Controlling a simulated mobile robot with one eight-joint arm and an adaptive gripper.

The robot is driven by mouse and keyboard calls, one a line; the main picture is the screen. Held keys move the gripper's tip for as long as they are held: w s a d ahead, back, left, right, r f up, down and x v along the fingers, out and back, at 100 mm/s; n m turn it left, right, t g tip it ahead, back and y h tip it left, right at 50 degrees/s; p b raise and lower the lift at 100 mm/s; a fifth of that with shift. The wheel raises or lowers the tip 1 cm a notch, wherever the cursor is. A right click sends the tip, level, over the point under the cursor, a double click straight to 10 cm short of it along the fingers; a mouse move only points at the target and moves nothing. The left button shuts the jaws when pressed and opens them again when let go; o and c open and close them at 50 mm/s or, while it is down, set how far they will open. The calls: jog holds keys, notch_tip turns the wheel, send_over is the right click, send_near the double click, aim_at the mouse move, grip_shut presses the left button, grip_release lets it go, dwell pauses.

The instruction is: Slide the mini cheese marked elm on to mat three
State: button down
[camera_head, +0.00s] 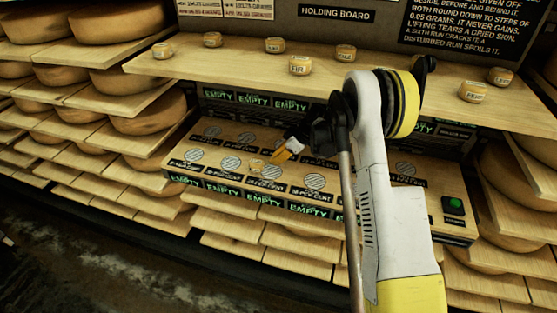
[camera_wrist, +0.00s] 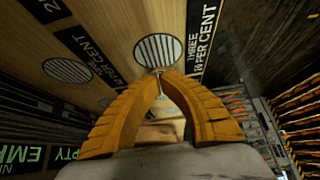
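My gripper (camera_head: 282,156) is low over the sloping board (camera_head: 222,138) of round grey mats, its orange fingers pointing down and left. In the wrist view its fingertips (camera_wrist: 160,77) meet or nearly meet, with nothing clearly gripped. A small pale cheese (camera_head: 257,164) sits on the board just left of the fingertips; its mark is unreadable. A pale shape (camera_wrist: 160,130) shows through the arch of the fingers, partly hidden. A striped mat (camera_wrist: 158,50) lies just beyond the tips, beside a label reading "three" (camera_wrist: 194,45). I cannot tell whether gripper and cheese touch.
Several mini cheeses stand on the holding board above, including one marked fir (camera_head: 300,65) and another at the right (camera_head: 473,91). More mats, such as the front one (camera_head: 315,181), line the board. A green button (camera_head: 454,205) is at right. Large cheese wheels (camera_head: 148,132) fill the left shelves.

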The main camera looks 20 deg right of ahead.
aim_at(254, 161)
jog(key=w+a, duration=0.1)
jog(key=a, duration=0.1)
jog(key=w+a+b, duration=0.1)
jog(key=a, duration=0.1)
jog(key=w+a+b, duration=0.1)
jog(key=w+a, duration=0.1)
jog(key=shift+w+f, duration=0.1)
jog(key=shift+f, duration=0.05)
jog(key=shift+w+a+f+b, duration=0.15)
jog(key=shift+w+f+b, duration=0.05)
jog(key=shift+b, duration=0.1)
jog(key=shift+f+b, duration=0.3)
jog(key=shift+b, duration=0.05)
jog(key=shift+s+f, duration=0.1)
jog(key=shift+f, duration=0.05)
jog(key=s+d, duration=0.2)
jog(key=d, duration=0.1)
jog(key=s+d, duration=0.1)
jog(key=shift+d+f, duration=0.15)
jog(key=shift+d, duration=0.05)
jog(key=shift+w+a, duration=0.15)
jog(key=shift+a, duration=0.05)
